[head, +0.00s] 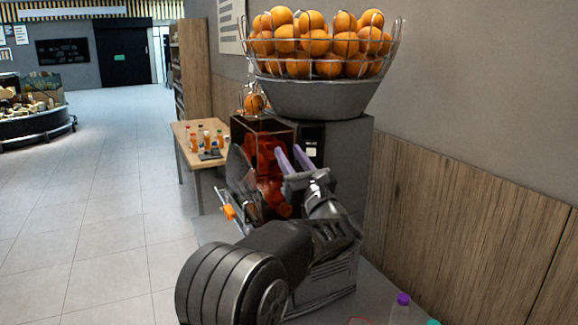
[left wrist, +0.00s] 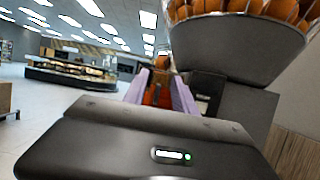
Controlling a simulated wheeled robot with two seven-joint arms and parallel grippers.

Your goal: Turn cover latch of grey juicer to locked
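The grey juicer (head: 345,150) stands against the wall, with a dark transparent cover over red inner parts (head: 264,150). A wire basket of oranges (head: 315,45) sits on top; it also shows in the left wrist view (left wrist: 235,35). My left gripper (head: 290,157) is at the upper front of the juicer, its two pale purple fingers pointing at the cover's right side. The fingers are apart with a gap between them, also in the left wrist view (left wrist: 160,92). I cannot tell whether they touch the cover. The cover latch is not distinguishable. My right gripper is not in view.
A wooden table (head: 196,150) with several small bottles stands behind the juicer. A purple-capped bottle (head: 401,306) stands at the bottom right. The wood-panelled wall (head: 470,230) limits the right side. The tiled floor (head: 100,190) at left is open.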

